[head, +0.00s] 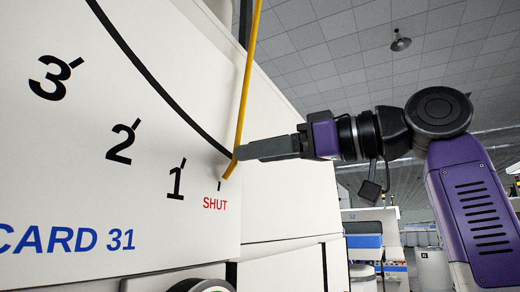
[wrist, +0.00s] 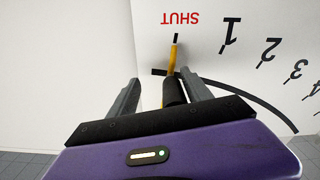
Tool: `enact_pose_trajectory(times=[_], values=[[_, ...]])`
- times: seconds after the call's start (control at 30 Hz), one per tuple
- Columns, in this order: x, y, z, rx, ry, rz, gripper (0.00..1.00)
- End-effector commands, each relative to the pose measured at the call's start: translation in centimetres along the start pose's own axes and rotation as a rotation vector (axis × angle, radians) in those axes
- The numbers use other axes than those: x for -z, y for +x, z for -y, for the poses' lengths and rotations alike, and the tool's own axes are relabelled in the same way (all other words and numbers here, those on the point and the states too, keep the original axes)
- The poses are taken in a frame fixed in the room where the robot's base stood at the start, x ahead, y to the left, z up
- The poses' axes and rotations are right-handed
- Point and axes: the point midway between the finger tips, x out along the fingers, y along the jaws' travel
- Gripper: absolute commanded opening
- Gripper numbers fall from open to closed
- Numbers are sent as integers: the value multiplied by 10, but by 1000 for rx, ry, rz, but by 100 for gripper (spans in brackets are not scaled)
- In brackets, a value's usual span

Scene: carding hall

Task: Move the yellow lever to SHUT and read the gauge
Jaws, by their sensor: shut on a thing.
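The yellow lever (head: 245,85) slants down across the white panel in the head view, its lower tip beside the short tick above the red SHUT label (head: 215,204). In the wrist view the yellow tip (wrist: 173,58) points at the SHUT tick, very close to it. My gripper (head: 238,152) is at the lever's lower part; in the wrist view my gripper (wrist: 160,76) has its fingers on either side of a black grip and is shut on the lever. The lever's upper end is out of view. I see no readable gauge face.
The panel (head: 60,185) carries a black arc, marks 1, 2 and 3, and CARD 31. A round rimmed thing (head: 202,286) is cut off at the bottom edge; I cannot tell what it is. Other machines (head: 375,225) stand in the background at the right.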

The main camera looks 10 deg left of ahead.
Motion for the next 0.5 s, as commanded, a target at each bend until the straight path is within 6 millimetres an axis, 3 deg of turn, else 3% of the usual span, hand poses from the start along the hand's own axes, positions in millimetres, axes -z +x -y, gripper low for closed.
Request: enact_pose_trajectory(times=[0.5], values=[[2,1,3,3,-5,0,51]])
